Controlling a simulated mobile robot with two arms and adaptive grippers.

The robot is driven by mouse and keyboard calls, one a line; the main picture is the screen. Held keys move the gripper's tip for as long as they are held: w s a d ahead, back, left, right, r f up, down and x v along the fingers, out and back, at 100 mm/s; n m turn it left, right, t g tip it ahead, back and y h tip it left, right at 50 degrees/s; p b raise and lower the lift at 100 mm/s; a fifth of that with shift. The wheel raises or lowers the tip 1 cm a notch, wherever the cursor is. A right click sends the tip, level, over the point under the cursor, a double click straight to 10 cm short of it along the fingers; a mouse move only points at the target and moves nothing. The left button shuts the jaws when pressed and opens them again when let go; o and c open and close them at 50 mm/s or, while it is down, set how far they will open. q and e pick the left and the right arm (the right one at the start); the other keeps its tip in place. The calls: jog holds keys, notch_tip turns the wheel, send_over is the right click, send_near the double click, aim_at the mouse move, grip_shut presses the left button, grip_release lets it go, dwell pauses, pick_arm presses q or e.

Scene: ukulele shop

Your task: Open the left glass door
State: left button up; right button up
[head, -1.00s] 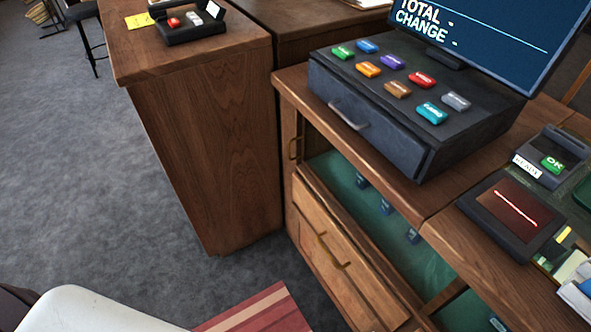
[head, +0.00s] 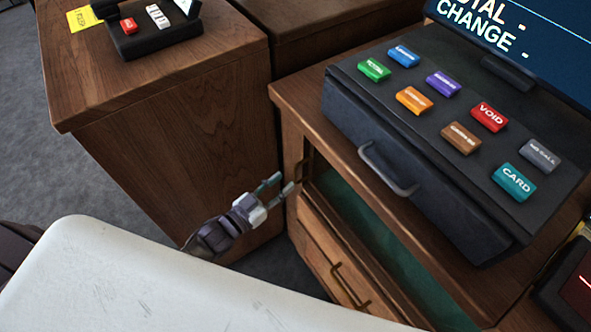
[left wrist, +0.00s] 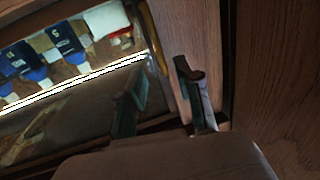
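The left glass door (head: 352,215), with greenish glass in a wooden frame, is in the counter front under the cash register. A brass handle (head: 301,171) is on its left side. My left gripper (head: 283,184) is low in front of that handle, its two fingers parted. In the left wrist view the fingers (left wrist: 167,87) also stand apart. A brass handle (left wrist: 153,40) shows just beyond and between their tips; I cannot tell whether they touch it. The door looks closed. My right gripper is not in view.
The black cash register (head: 450,140) stands on the counter above the door. A wooden drawer (head: 335,260) with a brass pull is below it. A wooden counter block (head: 180,120) stands close on the left. Blue items (left wrist: 65,40) show behind the glass.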

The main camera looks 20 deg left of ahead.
aim_at(295, 182)
pick_arm(q)
jog(key=x, duration=0.6)
jog(key=shift+a, duration=0.1)
grip_shut()
